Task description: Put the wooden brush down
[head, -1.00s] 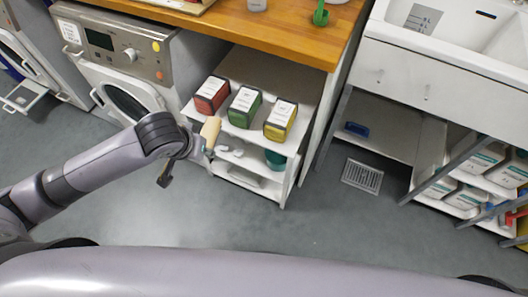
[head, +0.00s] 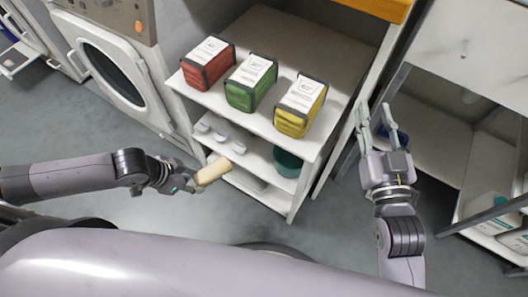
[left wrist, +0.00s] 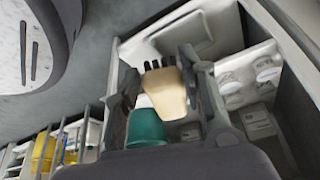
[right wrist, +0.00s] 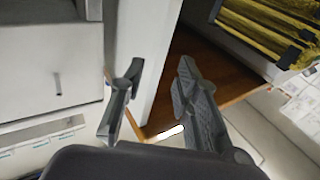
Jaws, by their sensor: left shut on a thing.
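The wooden brush (head: 213,171) is pale tan and is held in my left gripper (head: 192,182), in front of the white shelf unit's lower shelves. In the left wrist view the brush (left wrist: 166,92) sits between the two fingers, its dark bristles pointing away. My left gripper is shut on it. My right gripper (head: 376,124) is raised at the right side of the shelf unit, fingers apart. In the right wrist view its fingers (right wrist: 155,100) are spread with nothing between them.
The white shelf unit (head: 303,160) has red (head: 207,64), green (head: 251,82) and yellow (head: 301,106) packs on its upper shelf. Below are small white items (head: 221,137) and a teal container (head: 287,162). A washing machine (head: 113,62) stands left. The grey floor in front is clear.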

